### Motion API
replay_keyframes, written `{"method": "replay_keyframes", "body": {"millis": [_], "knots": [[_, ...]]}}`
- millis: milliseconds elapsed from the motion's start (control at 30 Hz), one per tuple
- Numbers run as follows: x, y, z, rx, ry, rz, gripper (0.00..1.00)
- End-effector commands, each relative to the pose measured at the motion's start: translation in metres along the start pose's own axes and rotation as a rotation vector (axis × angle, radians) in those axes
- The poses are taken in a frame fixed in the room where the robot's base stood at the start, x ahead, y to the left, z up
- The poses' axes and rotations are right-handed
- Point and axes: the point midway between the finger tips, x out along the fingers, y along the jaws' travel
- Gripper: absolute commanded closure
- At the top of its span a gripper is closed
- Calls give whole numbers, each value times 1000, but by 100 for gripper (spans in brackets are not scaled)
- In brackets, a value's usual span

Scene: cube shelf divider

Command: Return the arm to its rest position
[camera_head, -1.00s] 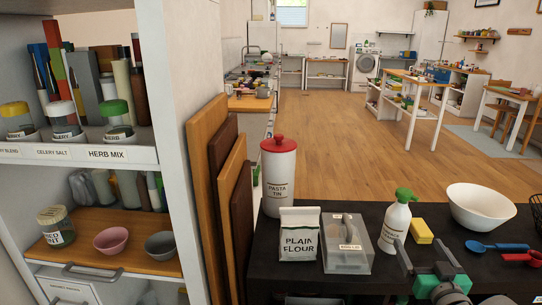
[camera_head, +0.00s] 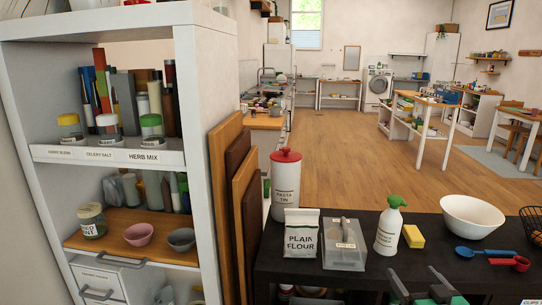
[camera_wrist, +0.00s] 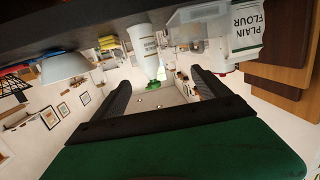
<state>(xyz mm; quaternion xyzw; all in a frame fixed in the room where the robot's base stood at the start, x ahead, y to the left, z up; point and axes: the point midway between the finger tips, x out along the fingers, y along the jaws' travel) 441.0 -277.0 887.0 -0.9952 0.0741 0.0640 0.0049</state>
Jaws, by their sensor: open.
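My gripper (camera_head: 425,290) shows at the bottom edge of the head view, in front of the dark table (camera_head: 290,262), with most of the arm out of frame. In the wrist view, which is upside down, its two dark fingers stand wide apart with nothing between them (camera_wrist: 163,88). The gripper is open and empty. The spray bottle (camera_head: 389,226), clear lidded container (camera_head: 344,243) and plain flour bag (camera_head: 301,233) stand upright on the table beyond it. The wrist view also shows the flour bag (camera_wrist: 245,30).
A pasta tin (camera_head: 286,187), yellow sponge (camera_head: 413,236), white bowl (camera_head: 472,217) and measuring spoons (camera_head: 490,252) are on the table. At left stands a white shelf unit (camera_head: 210,150) with jars and bowls. Boards (camera_head: 228,190) lean beside it. Open wooden floor (camera_head: 345,155) lies behind.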

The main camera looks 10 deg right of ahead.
Motion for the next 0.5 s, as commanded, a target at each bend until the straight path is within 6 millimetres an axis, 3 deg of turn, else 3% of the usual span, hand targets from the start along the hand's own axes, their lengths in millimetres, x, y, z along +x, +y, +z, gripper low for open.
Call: {"method": "replay_keyframes", "body": {"millis": [300,433,500], "knots": [[20,-103,-2,-37,-289,-225,14],[11,-156,-3,-70,-478,-310,14],[-3,-187,-7,-93,-607,-341,14]]}}
